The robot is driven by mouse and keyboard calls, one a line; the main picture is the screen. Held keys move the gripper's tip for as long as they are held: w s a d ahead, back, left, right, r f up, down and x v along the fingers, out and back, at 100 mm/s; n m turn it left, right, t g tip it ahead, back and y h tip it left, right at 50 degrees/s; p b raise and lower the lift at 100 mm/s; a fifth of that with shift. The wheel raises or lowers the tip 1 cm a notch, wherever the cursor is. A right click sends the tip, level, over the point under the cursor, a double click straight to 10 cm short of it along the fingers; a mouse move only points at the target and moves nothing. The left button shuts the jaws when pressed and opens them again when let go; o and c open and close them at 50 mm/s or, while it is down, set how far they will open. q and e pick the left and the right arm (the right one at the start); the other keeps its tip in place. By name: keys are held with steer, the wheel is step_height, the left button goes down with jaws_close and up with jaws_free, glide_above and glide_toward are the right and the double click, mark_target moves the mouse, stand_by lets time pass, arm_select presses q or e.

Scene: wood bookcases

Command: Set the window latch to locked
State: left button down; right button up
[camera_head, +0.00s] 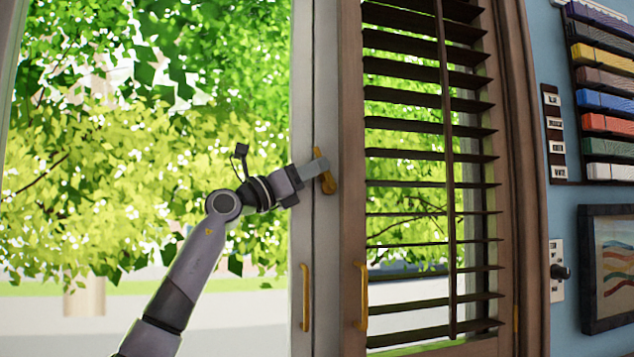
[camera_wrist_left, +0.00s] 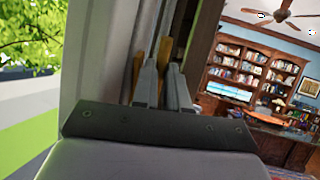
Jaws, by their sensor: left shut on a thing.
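The window latch (camera_head: 328,183) is a small brass piece on the pale window frame, beside the dark wood shutter. The gripper is shut on the latch. My right gripper is in neither view.
Two brass pull handles are lower down, one on the pale frame (camera_head: 305,298) and one on the shutter (camera_head: 362,296). The slatted shutter (camera_head: 515,250) stands right of the latch. A framed picture (camera_head: 589,270) hangs on the blue wall. Bookcases (camera_wrist_left: 240,68) stand across the room.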

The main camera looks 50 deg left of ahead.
arm_select(q)
steer(key=shift+s+f+n+t+b, duration=0.2)
steer(key=shift+f+n+t+b, duration=0.15)
steer(key=shift+t+b, duration=0.5)
steer(key=shift+a, duration=0.1)
steer(key=c, duration=1.4)
jaws_free()
